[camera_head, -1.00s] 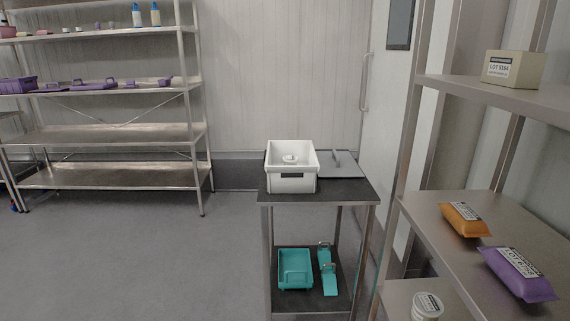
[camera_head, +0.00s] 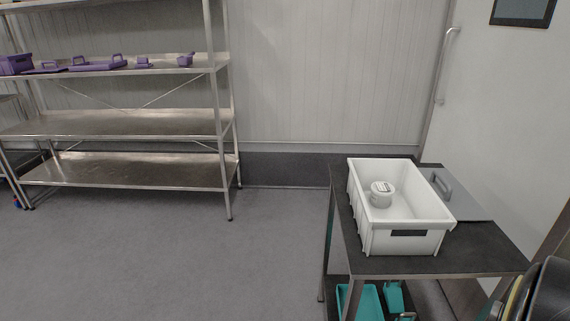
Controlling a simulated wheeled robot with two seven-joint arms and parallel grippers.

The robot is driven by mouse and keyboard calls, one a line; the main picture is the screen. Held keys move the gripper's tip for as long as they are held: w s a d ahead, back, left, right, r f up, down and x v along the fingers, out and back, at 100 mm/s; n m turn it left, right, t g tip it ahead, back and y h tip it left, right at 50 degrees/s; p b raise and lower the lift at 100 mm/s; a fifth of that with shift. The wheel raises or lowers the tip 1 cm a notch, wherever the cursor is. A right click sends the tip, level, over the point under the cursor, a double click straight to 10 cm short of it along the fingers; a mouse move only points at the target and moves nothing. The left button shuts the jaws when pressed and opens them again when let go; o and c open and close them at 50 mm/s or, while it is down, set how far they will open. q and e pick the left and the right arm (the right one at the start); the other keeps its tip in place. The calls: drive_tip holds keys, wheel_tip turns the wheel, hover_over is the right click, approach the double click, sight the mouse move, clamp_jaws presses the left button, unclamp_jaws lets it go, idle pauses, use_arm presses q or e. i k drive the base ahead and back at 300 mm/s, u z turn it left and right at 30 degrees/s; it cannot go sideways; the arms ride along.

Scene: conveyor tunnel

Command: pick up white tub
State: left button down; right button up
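The crate stands on the dark top of a small metal-framed cart (camera_head: 460,262) at the right of the head view. Neither of my grippers is in view.
A grey lid with a handle (camera_head: 455,198) lies on the cart beside the crate. Teal items (camera_head: 362,300) are on the cart's lower shelf. A metal rack (camera_head: 130,122) with purple items stands at left. Dark rounded objects (camera_head: 550,295) are at the lower right. Floor at left is clear.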

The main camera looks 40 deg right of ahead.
sight(382, 191)
drive_tip(key=z, duration=0.25)
drive_tip(key=i, duration=1.8)
drive_tip(key=z, duration=1)
